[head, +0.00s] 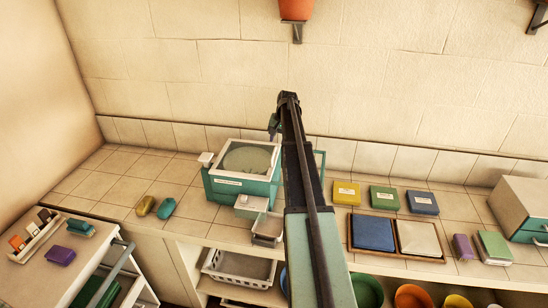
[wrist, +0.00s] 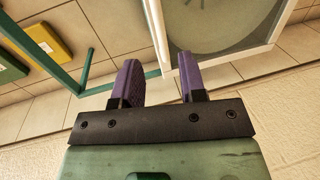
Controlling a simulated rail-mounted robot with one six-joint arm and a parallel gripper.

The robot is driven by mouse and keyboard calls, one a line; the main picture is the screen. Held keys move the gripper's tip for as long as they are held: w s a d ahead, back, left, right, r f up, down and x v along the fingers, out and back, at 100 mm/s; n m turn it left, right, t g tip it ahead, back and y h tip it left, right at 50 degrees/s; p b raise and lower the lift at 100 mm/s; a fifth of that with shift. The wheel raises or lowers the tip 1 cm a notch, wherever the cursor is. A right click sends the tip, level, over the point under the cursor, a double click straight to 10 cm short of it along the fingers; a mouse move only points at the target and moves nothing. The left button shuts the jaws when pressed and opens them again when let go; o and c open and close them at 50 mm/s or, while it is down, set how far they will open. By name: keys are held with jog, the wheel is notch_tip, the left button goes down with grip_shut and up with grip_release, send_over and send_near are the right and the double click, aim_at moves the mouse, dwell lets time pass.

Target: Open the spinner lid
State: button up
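The spinner (head: 230,188) is a teal box on the tiled counter, left of my arm. Its white-framed lid (head: 221,172) has a round, greyish window and looks shut, lying flat. In the wrist view the lid's white frame (wrist: 156,35) and window fill the upper right. A thin teal bar (wrist: 85,72) bends out beside the spinner; in the head view it shows right of my arm (head: 322,165). My gripper (wrist: 158,68) has two purple fingers, apart with nothing held between them. It is near the spinner's back edge; my arm hides part of that side.
A grey-white tray (head: 267,240) sits at the spinner's front. Green and yellow items (head: 145,206) lie to its left. Yellow, green and blue boxes (head: 346,193) and a wooden tray (head: 398,256) stand on the right.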

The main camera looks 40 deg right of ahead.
aim_at(274, 152)
jog(key=f+b, duration=0.1)
jog(key=f, duration=0.1)
jog(key=f+b, duration=0.2)
jog(key=w+f+b, duration=0.1)
jog(key=f, duration=0.1)
jog(key=shift+a, duration=0.4)
jog(key=shift+r, duration=0.1)
grip_shut()
